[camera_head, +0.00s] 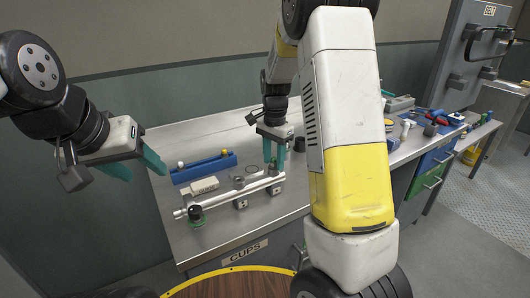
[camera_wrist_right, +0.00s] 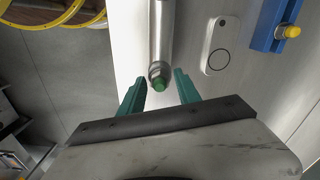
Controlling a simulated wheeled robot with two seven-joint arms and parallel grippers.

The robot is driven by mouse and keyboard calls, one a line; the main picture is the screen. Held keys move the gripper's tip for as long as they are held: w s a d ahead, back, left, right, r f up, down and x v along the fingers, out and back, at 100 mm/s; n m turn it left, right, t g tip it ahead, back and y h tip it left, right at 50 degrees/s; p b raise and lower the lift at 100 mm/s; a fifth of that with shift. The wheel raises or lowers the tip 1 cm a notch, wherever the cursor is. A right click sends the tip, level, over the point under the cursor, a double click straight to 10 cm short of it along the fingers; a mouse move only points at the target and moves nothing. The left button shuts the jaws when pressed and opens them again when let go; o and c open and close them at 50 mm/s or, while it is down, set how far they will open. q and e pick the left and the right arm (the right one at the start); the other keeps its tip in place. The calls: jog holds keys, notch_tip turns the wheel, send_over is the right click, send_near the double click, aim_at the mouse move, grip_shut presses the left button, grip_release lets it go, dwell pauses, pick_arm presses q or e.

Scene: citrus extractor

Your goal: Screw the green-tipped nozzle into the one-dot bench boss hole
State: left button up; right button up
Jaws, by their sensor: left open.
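A green tip (camera_wrist_right: 160,84) shows at the near end of a silver cylinder (camera_wrist_right: 160,35) in the right wrist view. My right gripper (camera_wrist_right: 161,78) is open, its teal fingers on either side of the tip with visible gaps. In the head view my right gripper (camera_head: 276,150) points down near the right end of a silver bar (camera_head: 222,199) on the steel bench. My left gripper (camera_head: 140,166) is open and empty, in the air left of the bench. The one-dot boss hole cannot be made out.
A blue rack (camera_head: 203,167) with a yellow knob and a white block (camera_head: 204,186) lie behind the bar. A yellow-rimmed round table (camera_head: 240,285) is in front. Tools crowd the bench's right end.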

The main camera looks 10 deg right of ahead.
jog(key=n, duration=1)
jog(key=shift+n, duration=0.3)
jog(key=shift+c, duration=0.4)
jog(key=c, duration=0.7)
jog(key=m, duration=1.2)
